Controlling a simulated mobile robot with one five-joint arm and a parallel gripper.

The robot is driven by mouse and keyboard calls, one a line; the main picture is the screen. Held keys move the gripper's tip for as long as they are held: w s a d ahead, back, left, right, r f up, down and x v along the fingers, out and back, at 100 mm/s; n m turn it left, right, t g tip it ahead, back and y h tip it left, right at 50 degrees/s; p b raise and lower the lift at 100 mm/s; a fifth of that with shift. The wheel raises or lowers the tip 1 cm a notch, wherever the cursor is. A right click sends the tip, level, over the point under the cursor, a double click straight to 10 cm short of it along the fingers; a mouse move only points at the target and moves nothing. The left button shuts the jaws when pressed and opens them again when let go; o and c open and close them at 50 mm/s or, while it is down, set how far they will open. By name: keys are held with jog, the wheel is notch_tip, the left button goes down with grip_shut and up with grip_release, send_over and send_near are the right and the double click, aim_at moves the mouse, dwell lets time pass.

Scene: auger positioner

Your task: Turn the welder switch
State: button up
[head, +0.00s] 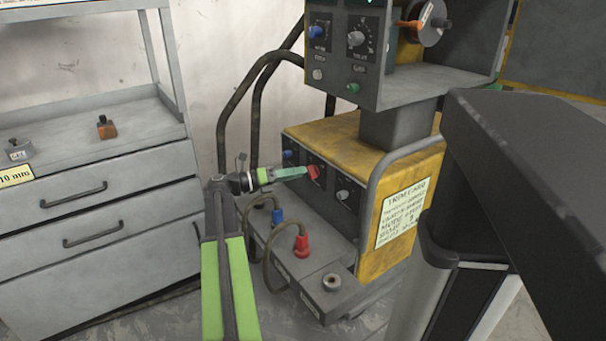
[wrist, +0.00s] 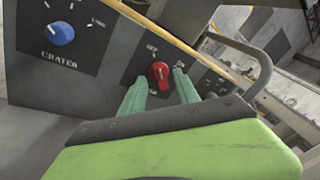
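The welder switch is a red knob (head: 314,171) on the dark front panel of the yellow welder (head: 393,235). In the wrist view the red knob (wrist: 160,74) has a small pale mark, and small labels stand around it, too blurred to read surely. My gripper (head: 303,172) reaches the panel from the left in the head view. In the wrist view my gripper (wrist: 159,84) has its two green fingers apart, one on either side of the knob. A gap shows between the fingers and the knob, and I cannot tell whether the tips touch the panel.
A blue knob (wrist: 60,33) marked CRATER is left of the switch; a grey knob (head: 343,195) is to its right. Blue (head: 277,216) and red (head: 301,246) cable plugs sit below. A grey drawer cabinet (head: 100,213) stands left. A metal tube frame (head: 373,195) edges the welder.

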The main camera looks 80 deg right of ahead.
aim_at(312, 172)
jog(key=x, duration=0.2)
jog(key=shift+s+d, duration=0.15)
jog(key=shift+s, duration=0.1)
